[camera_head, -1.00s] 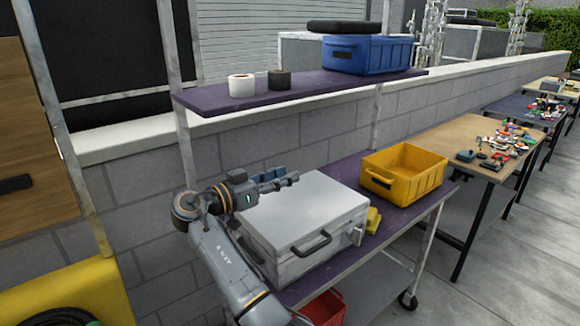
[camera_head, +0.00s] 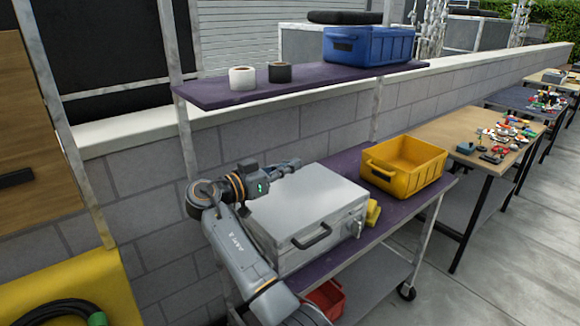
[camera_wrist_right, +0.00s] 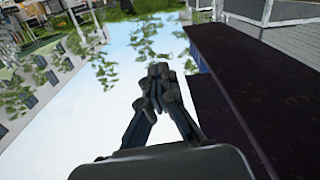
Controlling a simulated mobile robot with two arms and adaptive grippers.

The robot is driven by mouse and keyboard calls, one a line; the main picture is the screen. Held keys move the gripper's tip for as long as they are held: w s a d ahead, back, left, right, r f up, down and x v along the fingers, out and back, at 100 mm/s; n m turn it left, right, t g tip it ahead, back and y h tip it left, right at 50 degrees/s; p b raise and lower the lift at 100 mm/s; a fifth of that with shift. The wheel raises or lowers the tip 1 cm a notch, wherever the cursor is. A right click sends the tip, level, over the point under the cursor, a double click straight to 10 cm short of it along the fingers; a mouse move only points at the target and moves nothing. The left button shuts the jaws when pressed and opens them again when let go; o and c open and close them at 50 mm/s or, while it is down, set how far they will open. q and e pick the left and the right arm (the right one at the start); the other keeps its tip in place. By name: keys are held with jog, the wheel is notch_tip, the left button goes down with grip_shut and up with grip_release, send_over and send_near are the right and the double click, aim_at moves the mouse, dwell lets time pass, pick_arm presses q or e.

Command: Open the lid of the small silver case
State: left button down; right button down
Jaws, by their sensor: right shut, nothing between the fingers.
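The small silver case (camera_head: 309,205) lies on the purple cart shelf with its lid down. Its dark handle (camera_head: 311,237) is on the front side and a latch shows at its right front corner. My right gripper (camera_head: 293,165) is above the back left part of the lid. Its fingers are together and empty, pointing right. In the right wrist view my right gripper (camera_wrist_right: 158,82) shows with its fingertips meeting, and the case is not in that view. Whether the gripper touches the lid cannot be told. My left gripper is not in view.
A yellow bin (camera_head: 404,168) and a small yellow object (camera_head: 373,212) stand right of the case. The upper purple shelf (camera_head: 300,83) holds two tape rolls and a blue bin (camera_head: 368,50). A red bin (camera_head: 326,298) is below. A post stands behind my arm.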

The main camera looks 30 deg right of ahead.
jog(key=c, duration=1.4)
grip_release()
jog(key=shift+o, duration=0.2)
jog(key=a, duration=1.2)
jog(key=shift+s, duration=0.45)
